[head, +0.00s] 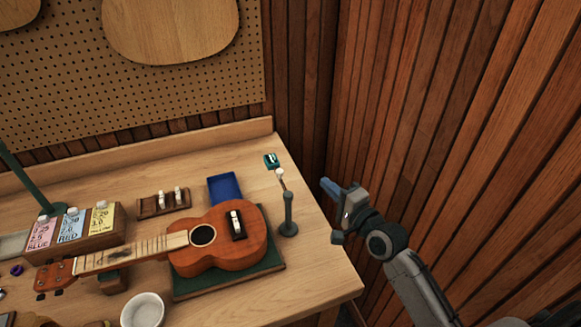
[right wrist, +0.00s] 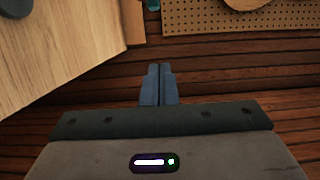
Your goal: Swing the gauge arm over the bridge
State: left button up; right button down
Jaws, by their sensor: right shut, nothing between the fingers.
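The gauge stands at the right end of the bench, with a dark green post (head: 288,215) on a round base. Its arm (head: 283,184) points back, away from the ukulele, with a pale knob and a teal head (head: 271,160) at the far end. The ukulele (head: 222,255) lies on a green mat, and its dark bridge (head: 238,225) with a white piece is left of the post. My right gripper (head: 328,186) is right of the gauge arm, beyond the bench edge and apart from it. Its blue fingers (right wrist: 158,84) are closed together and empty. My left gripper is out of view.
A blue tray (head: 224,188) and a wooden rack (head: 163,203) sit behind the ukulele. A white bowl (head: 143,309) is in front. A plank wall (head: 430,120) rises right of my right gripper. The bench top (right wrist: 70,45) shows at left in the wrist view.

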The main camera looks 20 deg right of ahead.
aim_at(279, 176)
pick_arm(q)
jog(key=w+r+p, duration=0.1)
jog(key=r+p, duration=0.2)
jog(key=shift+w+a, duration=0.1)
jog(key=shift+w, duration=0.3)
pick_arm(e)
jog(key=w+a, duration=0.6)
jog(key=w, duration=0.3)
jog(key=shift+w+a, duration=0.4)
jog(key=shift+f, duration=0.15)
